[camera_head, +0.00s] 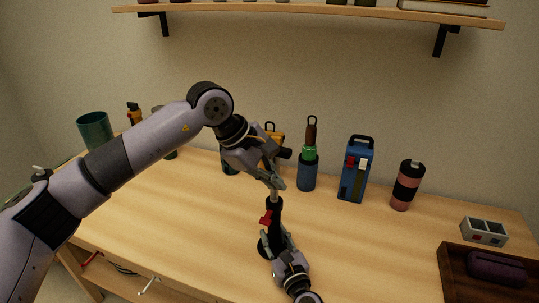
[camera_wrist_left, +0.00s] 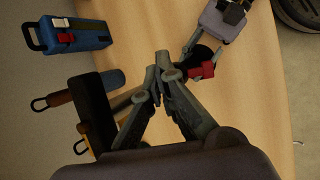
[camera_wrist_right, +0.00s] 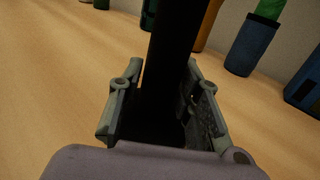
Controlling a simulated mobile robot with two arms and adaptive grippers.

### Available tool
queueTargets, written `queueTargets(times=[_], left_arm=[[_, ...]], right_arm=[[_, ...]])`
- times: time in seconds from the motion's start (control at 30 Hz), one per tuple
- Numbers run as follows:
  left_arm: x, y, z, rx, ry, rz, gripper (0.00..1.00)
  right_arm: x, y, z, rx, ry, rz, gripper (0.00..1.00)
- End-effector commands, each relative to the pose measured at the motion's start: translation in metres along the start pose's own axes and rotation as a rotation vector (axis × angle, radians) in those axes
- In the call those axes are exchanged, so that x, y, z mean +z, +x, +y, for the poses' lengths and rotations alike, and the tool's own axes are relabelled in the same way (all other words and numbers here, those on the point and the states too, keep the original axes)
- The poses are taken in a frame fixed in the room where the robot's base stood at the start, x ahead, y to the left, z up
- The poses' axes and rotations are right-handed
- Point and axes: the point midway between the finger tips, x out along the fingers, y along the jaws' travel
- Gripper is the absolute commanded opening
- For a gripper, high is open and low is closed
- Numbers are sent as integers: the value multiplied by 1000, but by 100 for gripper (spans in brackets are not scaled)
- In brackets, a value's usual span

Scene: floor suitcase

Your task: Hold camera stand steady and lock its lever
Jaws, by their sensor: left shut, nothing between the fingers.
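The black camera stand (camera_head: 274,210) stands upright on the table in the middle of the head view. Its red lever (camera_head: 265,217) sticks out to the left, below the top. In the left wrist view the lever (camera_wrist_left: 201,71) lies to the right of the fingertips, apart from them. My left gripper (camera_head: 277,184) is shut and empty, close to the stand's top. My right gripper (camera_head: 273,243) is low on the stand. In the right wrist view the black post (camera_wrist_right: 170,70) fills the space between its two fingers (camera_wrist_right: 163,90). The post's lower part is hidden by the hand.
Behind stand a blue bottle with a green top (camera_head: 307,170), a blue case (camera_head: 355,170) and a pink-black bottle (camera_head: 405,185). A grey divided box (camera_head: 484,231) and a dark tray (camera_head: 452,262) are at right. The table front left is clear.

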Motion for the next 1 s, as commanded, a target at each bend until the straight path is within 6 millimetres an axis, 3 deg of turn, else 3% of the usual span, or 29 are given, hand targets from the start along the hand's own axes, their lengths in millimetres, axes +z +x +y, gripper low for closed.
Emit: queueTargets(times=[0.23, 0.6, 0.77, 1.0], left_arm=[[0, 0, 0, 0, 0, 0, 0], [0, 0, 0, 0, 0, 0, 0], [0, 0, 0, 0, 0, 0, 0], [0, 0, 0, 0, 0, 0, 0]], right_arm=[[1, 0, 0, 0, 0, -1, 50], [1, -5, 0, -1, 0, -1, 50], [0, -28, 0, -1, 4, 0, 50], [-1, -80, -1, 0, -2, 1, 50]])
